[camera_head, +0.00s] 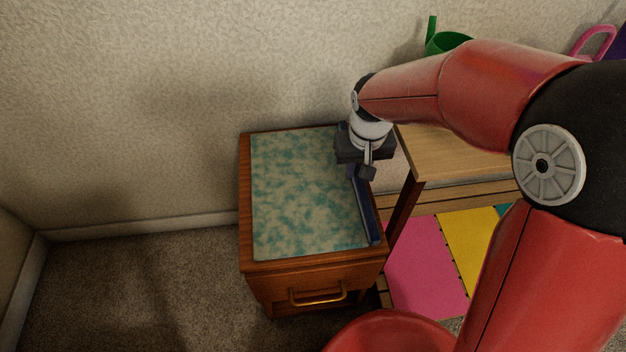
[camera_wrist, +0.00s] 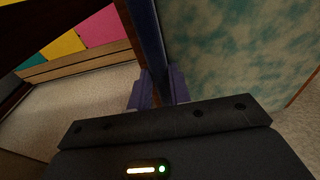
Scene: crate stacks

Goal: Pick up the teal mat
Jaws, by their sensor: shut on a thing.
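My gripper (camera_head: 362,172) is over the right edge of a small wooden cabinet. It is shut on a thin dark blue strip (camera_head: 366,212), which lies along the right side of the cabinet top. In the wrist view my gripper's fingers (camera_wrist: 158,88) close on both sides of this blue strip (camera_wrist: 150,45). A mottled teal and cream surface (camera_head: 300,195) covers the cabinet top; I cannot tell whether it is separate from the strip. A teal patch (camera_head: 504,210) of the coloured mat also shows at right, mostly hidden behind my arm.
The wooden cabinet (camera_head: 312,265) stands against the wall. To its right are a wooden table (camera_head: 450,150) and pink (camera_head: 425,262) and yellow (camera_head: 468,240) mat pieces. A green can (camera_head: 446,42) stands behind my arm. Carpet at left is clear.

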